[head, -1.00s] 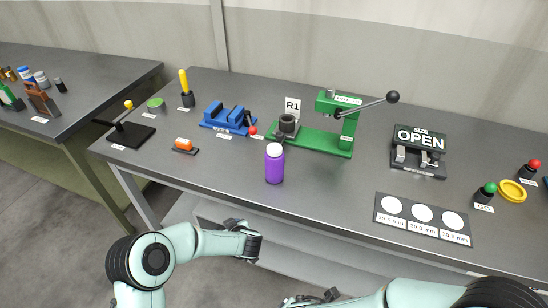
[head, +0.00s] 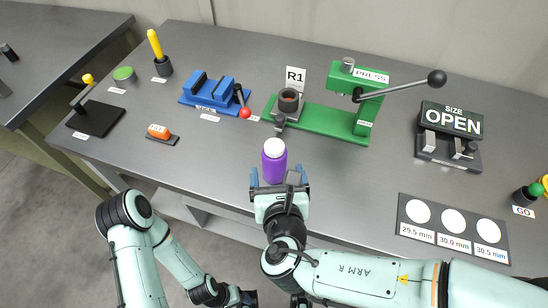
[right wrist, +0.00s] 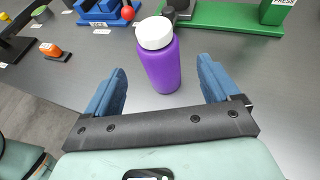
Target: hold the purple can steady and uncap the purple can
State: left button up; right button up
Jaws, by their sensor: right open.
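The purple can (head: 274,166) stands upright on the grey bench near its front edge, with its white cap (head: 274,147) on top. The can also shows in the right wrist view (right wrist: 163,68), between and a little beyond my blue fingers. My right gripper (head: 277,178) is open and low at the front side of the can, one finger to each side, with gaps between fingers and can. My left arm is folded low at the left. Only part of my left gripper (head: 243,297) shows at the bottom edge, and its jaws cannot be made out.
Behind the can stand a green press (head: 340,125) with a long lever and a blue vise (head: 212,90). An orange block (head: 159,131) is to the left. A size card (head: 452,227) and an OPEN sign (head: 450,122) are to the right. The bench around the can is clear.

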aim_at(276, 164)
jog(key=x, duration=0.4)
jog(key=shift+w+f, duration=0.2)
jog(key=shift+w, duration=0.05)
jog(key=x, duration=0.5)
jog(key=shift+w+a, duration=0.15)
jog(key=c, duration=1.3)
jog(key=shift+r, duration=0.1)
notch_tip(276, 164, up, 20)
jog(key=p, duration=0.5)
jog(key=shift+p, duration=0.35)
